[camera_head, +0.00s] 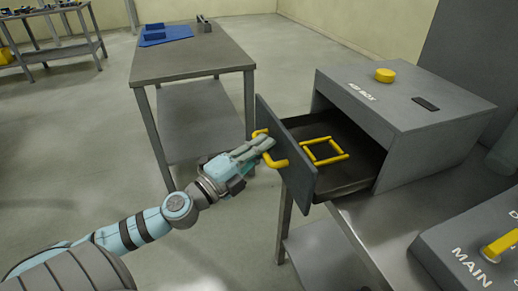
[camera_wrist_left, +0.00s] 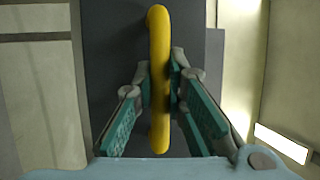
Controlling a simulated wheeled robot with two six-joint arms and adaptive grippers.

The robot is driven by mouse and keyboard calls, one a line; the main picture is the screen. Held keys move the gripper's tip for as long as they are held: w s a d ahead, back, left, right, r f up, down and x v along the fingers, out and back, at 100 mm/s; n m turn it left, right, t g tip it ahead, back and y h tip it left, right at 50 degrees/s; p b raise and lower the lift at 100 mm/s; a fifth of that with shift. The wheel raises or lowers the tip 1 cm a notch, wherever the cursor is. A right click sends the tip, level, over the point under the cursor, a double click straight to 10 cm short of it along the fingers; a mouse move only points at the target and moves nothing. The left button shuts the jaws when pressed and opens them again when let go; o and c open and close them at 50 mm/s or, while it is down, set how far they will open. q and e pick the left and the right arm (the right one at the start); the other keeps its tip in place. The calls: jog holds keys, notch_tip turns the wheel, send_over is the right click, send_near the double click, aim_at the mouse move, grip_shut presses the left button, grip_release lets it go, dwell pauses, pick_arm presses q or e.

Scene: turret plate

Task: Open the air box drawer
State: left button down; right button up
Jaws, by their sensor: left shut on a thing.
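The grey air box (camera_head: 420,105) stands on a table at the right, with a yellow knob on top. Its drawer (camera_head: 345,180) is pulled well out toward the left, and its inside shows. A yellow square frame (camera_head: 324,150) lies in the drawer. My left gripper (camera_head: 262,147) is at the drawer's front, shut on the yellow drawer handle (camera_head: 277,162). In the left wrist view the handle (camera_wrist_left: 158,40) runs upright between the fingers (camera_wrist_left: 158,90). The dark drawer front (camera_wrist_left: 110,60) is behind it. My right gripper is in no view.
A grey table (camera_head: 190,55) with a blue mat (camera_head: 165,35) stands at the back left. A grey box marked MAIN (camera_head: 450,235) with a yellow handle (camera_head: 502,244) is at the lower right. The floor left of the drawer is clear.

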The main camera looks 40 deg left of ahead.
pick_arm(q)
jog(key=shift+s+a, duration=0.1)
jog(key=shift+s, duration=0.05)
jog(key=c, duration=1.9)
grip_release()
jog(key=v, duration=0.7)
jog(key=shift+s, duration=0.3)
